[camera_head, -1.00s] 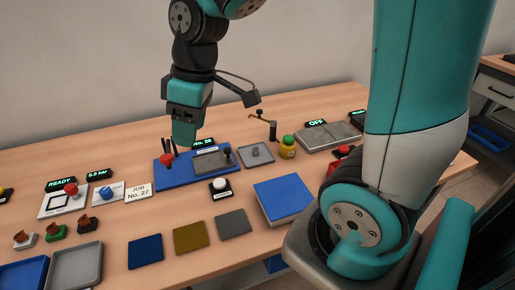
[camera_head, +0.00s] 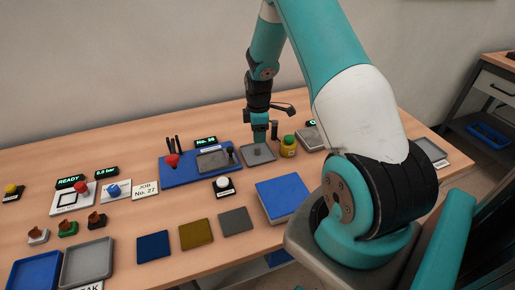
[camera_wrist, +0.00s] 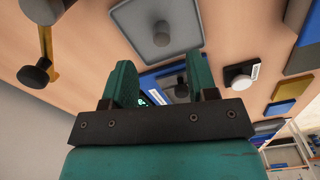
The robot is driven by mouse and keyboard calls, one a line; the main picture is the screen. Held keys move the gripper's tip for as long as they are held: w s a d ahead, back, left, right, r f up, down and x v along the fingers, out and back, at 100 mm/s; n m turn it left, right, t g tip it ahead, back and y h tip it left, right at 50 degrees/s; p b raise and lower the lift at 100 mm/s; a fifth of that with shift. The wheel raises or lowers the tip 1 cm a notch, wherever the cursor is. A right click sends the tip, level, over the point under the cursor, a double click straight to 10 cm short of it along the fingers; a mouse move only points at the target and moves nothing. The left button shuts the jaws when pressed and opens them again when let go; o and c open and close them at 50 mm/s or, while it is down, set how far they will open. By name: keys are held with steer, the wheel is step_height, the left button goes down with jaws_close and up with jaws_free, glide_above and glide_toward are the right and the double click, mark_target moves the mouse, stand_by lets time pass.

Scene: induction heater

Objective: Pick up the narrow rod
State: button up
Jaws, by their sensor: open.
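Thin dark upright rods (camera_head: 174,143) stand behind a red knob at the left of the blue tray (camera_head: 190,180); I cannot tell which thing is the narrow rod. A short dark peg (camera_head: 231,153) stands at the right end of that tray, beside a grey plate (camera_head: 212,161). My gripper (camera_head: 260,138) points down above a separate grey square plate (camera_head: 263,156), right of the blue tray. In the wrist view my gripper (camera_wrist: 161,84) has its two fingers apart with nothing held between them. The blue tray and a dark peg (camera_wrist: 181,90) show beyond the fingers.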

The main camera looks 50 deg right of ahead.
mark_target(258, 147)
steer(key=shift+a+f+p, duration=0.15)
steer(key=shift+f+p, duration=0.95)
steer(key=shift+f, duration=2.6)
steer(key=shift+c, duration=0.2)
jaws_close()
